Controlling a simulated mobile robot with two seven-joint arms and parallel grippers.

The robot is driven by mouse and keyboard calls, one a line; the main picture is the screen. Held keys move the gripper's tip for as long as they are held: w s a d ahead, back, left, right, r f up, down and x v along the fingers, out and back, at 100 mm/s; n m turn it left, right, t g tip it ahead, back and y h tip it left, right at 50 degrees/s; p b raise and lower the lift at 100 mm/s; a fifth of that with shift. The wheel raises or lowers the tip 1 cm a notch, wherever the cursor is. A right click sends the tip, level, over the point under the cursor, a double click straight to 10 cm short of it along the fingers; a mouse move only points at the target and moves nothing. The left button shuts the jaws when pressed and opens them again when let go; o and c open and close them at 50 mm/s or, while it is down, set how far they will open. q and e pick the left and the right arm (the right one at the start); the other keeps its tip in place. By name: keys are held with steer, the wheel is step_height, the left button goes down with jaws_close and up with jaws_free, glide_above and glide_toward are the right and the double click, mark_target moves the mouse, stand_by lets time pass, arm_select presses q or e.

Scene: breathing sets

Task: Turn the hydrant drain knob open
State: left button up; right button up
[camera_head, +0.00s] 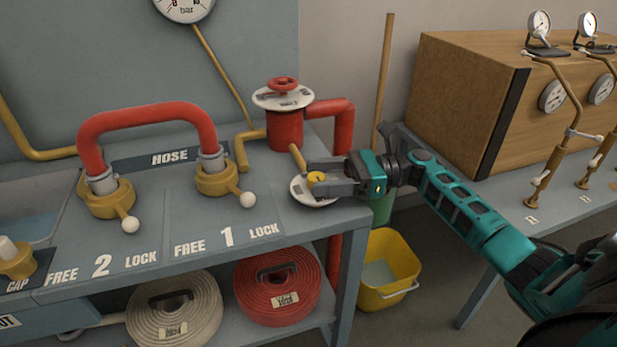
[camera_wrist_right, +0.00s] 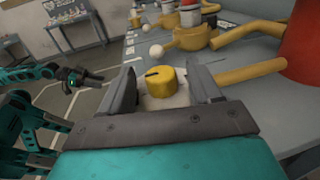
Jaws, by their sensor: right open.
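The yellow drain knob (camera_head: 317,177) sits on a round white dial plate (camera_head: 311,199) at the right end of the grey bench, in front of the red hydrant (camera_head: 285,126). My right gripper (camera_head: 312,178) is at the knob, coming from the right. In the right wrist view the knob (camera_wrist_right: 160,81), with a dark line on its top, stands between the two open fingers (camera_wrist_right: 162,90). Gaps show on both sides of it, so the fingers look apart from it. My left gripper (camera_wrist_right: 76,80) shows in the right wrist view at the left, away from the bench; its jaw state is unclear.
A brass pipe (camera_head: 298,157) runs from the hydrant close beside the knob. A red hose loop (camera_head: 148,122) and white-tipped levers stand left on the bench (camera_head: 175,222). A yellow bucket (camera_head: 386,270) is on the floor below my right arm. A wooden cabinet (camera_head: 465,105) stands right.

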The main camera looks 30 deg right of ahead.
steer(key=v, duration=0.9)
steer(key=shift+d, duration=0.25)
steer(key=shift+s, duration=0.1)
